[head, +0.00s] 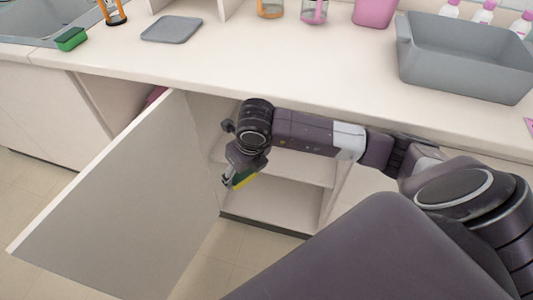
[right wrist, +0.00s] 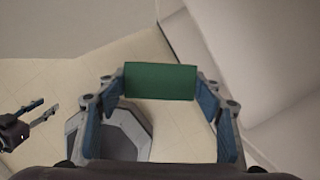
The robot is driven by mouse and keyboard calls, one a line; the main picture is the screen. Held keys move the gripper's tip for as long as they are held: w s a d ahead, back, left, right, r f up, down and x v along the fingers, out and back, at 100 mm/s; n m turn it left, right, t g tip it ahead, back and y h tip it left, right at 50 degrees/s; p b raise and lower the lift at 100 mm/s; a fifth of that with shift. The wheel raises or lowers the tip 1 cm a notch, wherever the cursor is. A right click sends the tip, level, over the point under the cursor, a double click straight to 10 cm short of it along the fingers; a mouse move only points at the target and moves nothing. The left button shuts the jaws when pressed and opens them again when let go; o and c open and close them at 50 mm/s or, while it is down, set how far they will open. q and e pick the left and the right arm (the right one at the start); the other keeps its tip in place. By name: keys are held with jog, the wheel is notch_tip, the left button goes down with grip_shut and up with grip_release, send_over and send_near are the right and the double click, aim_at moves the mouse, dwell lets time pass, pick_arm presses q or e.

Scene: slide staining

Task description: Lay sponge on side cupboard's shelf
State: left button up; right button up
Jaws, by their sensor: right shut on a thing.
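My right gripper (head: 232,181) is shut on a green and yellow sponge (head: 244,179), in front of the open side cupboard. In the right wrist view the sponge's green face (right wrist: 160,81) spans between the two fingers of the right gripper (right wrist: 161,84). The cupboard's shelf (head: 312,171) shows behind and to the right of the gripper, partly hidden by my arm. The sponge is apart from the shelf. The cupboard door (head: 125,205) stands open on the left. My left gripper (right wrist: 40,113) shows at the left of the right wrist view, open and empty.
A grey mat (head: 172,29), a grey tub (head: 465,65) and bottles (head: 484,13) also stand or lie there. The counter's front edge runs above the cupboard opening.

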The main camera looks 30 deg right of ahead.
jog(key=d+f+m+g+h+b, duration=0.1)
jog(key=d+f+m+h+b, duration=0.2)
jog(key=f+m+b, duration=0.6)
jog(key=w+d+f+m, duration=0.1)
jog(key=w+d, duration=0.2)
jog(key=w+d+f, duration=0.1)
jog(key=w+d, duration=0.3)
jog(key=w+d+f+m+p, duration=0.1)
jog(key=w+d, duration=0.2)
jog(key=shift+w+d+m, duration=0.15)
jog(key=shift+d+m, duration=0.1)
jog(key=shift+m, duration=0.05)
jog(key=w+d, duration=0.1)
jog(key=w+d+f, duration=0.1)
jog(key=shift+w+d+b, duration=0.3)
jog(key=shift+d+b, duration=0.05)
jog(key=shift+d, duration=0.05)
pick_arm(q)
notch_tip(320, 180, up, 10)
jog(key=w+t, duration=0.1)
jog(key=w, duration=0.1)
jog(key=shift+w, duration=0.35)
pick_arm(e)
jog(key=shift+f, duration=0.2)
pick_arm(q)
jog(key=shift+r, duration=0.15)
pick_arm(e)
jog(key=shift+f, duration=0.15)
jog(key=o, duration=0.6)
jog(key=shift+o, duration=1.3)
